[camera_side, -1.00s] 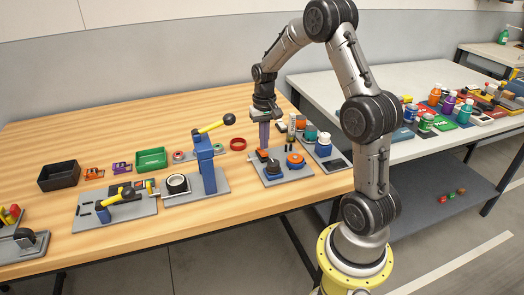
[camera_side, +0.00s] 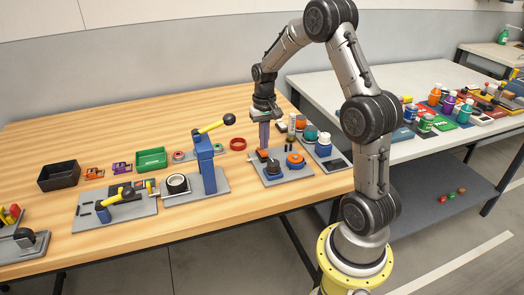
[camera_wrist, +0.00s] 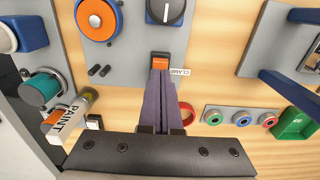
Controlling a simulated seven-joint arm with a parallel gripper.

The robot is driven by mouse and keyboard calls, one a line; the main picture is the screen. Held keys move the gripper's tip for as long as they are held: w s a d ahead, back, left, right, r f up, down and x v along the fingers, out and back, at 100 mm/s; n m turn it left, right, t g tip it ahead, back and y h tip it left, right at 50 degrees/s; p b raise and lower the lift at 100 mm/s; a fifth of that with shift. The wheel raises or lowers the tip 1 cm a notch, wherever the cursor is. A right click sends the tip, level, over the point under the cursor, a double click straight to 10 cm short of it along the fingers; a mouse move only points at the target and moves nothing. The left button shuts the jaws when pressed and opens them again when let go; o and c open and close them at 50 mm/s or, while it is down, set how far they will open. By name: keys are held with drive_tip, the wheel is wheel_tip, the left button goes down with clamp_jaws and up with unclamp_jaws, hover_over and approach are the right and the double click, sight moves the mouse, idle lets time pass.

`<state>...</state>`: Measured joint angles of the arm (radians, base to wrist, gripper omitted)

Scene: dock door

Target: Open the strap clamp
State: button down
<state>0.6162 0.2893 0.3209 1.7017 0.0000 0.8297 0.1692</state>
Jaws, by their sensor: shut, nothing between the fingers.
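The strap clamp is a small orange piece with dark parts (camera_wrist: 160,61), at the edge of a grey plate beside a "CLAMP" label (camera_wrist: 180,71) in the wrist view. In the side view its orange top (camera_side: 262,154) shows just below my fingers. My gripper (camera_wrist: 160,73) is shut and empty, with its long purple fingers pointing at the orange piece. In the side view my gripper (camera_side: 264,147) points down at the plate's back corner. The fingertips overlap the clamp's near edge; I cannot tell whether they touch it. The fingers hide part of the clamp.
The same plate (camera_side: 280,178) carries an orange round knob (camera_side: 296,160) and a dark dial (camera_wrist: 166,10). A red ring (camera_side: 238,144) lies close by. A blue post with a yellow lever (camera_side: 205,160) stands to the left.

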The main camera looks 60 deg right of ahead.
sight(264, 152)
drive_tip(key=shift+f, duration=1)
idle(0.8)
drive_tip(key=shift+r, duration=3.55)
